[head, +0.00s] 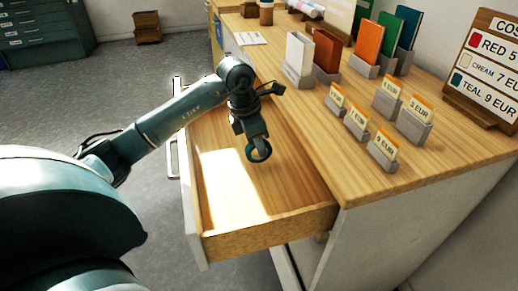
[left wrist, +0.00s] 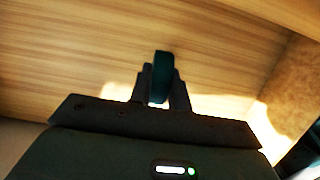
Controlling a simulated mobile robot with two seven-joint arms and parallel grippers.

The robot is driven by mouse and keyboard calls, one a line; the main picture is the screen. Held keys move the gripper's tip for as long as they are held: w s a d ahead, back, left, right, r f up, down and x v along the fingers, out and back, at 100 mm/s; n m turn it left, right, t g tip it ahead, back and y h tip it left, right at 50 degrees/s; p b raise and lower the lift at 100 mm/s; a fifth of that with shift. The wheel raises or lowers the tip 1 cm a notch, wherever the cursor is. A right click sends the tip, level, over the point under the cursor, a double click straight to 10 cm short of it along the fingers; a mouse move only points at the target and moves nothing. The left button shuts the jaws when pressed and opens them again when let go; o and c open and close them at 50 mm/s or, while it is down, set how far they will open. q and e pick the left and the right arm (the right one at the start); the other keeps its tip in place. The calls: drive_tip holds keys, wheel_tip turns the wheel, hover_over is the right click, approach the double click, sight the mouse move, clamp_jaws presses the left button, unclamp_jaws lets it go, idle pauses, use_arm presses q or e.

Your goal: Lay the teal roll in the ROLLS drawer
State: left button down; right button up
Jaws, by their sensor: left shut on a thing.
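The teal roll (head: 258,150) is a small ring held on edge in my left gripper (head: 257,139), which is shut on it. They are over the open wooden drawer (head: 283,216), above its bare floor. In the left wrist view the roll (left wrist: 161,78) shows as a dark teal band between the two fingers (left wrist: 162,92), with the drawer's wooden floor behind it. I cannot tell how far the roll is above the floor. No ROLLS label shows on the drawer. My right gripper is not in view.
The tabletop (head: 310,125) beside the drawer bears price cards in grey holders (head: 380,153), coloured folders (head: 368,42) and a price board (head: 485,65). The drawer is empty apart from a bright light patch. Green cabinets (head: 42,35) stand far left.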

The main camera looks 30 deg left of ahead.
sight(247, 148)
use_arm(q)
drive_tip(key=shift+f, duration=0.9)
drive_tip(key=shift+f, duration=0.1)
drive_tip(key=c, duration=1.3)
unclamp_jaws()
drive_tip(key=shift+r, duration=0.45)
drive_tip(key=p+v, duration=0.1)
drive_tip(key=v, duration=1)
drive_tip(key=shift+s+a+r, duration=0.1)
drive_tip(key=shift+r, duration=0.05)
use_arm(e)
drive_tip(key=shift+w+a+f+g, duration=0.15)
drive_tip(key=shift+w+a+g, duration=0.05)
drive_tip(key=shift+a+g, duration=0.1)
